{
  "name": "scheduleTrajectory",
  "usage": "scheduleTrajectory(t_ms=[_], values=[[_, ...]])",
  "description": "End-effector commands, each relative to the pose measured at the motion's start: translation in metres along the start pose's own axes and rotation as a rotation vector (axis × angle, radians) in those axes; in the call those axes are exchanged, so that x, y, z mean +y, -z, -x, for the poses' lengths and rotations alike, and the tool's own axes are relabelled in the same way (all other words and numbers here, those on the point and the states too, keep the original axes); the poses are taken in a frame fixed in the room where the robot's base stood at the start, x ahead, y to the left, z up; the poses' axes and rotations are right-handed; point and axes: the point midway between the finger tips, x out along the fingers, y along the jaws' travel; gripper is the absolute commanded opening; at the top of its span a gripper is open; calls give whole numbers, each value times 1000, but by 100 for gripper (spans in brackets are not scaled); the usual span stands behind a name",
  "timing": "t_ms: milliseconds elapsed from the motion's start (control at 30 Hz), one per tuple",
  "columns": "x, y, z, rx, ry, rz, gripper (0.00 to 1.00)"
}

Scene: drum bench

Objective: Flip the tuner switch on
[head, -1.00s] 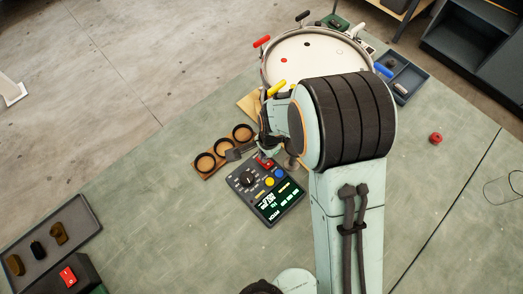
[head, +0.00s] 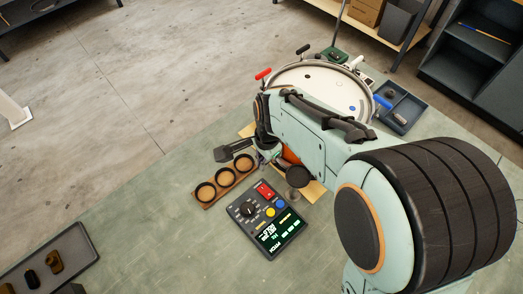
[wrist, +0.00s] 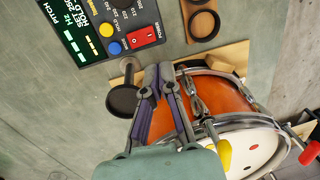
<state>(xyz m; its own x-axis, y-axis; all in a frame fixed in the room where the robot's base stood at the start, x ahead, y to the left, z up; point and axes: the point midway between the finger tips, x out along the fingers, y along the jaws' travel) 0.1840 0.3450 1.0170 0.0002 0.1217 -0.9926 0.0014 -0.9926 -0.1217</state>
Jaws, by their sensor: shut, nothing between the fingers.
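The tuner (head: 248,227) is a dark box with a knob, blue and yellow buttons and a lit screen, lying on the bench in front of the drum. Its red power switch (head: 265,190) is at the end nearest the drum. In the wrist view the switch (wrist: 144,38) shows red beside the word POWER; I cannot tell which side is pressed. My gripper (head: 220,155) is shut and empty, above the bench near the round cups and beyond the switch. In the wrist view its fingertips (wrist: 158,70) are together, apart from the switch.
The drum (head: 325,75) stands behind, with coloured-handled keys on its rim. A wooden holder with three round cups (head: 206,204) lies left of the tuner. A dark round pad (wrist: 122,101) is close to my fingers. A tray (head: 82,240) with several small items is at lower left.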

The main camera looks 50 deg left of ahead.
Motion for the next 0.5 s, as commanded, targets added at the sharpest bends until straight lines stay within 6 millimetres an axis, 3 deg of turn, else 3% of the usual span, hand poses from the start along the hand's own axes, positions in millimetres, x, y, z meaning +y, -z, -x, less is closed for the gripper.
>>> scheduleTrajectory(t_ms=[200,500], values=[[-6,0,25,1,1,-1,0],[-7,0,29,0,-1,-2,0]])
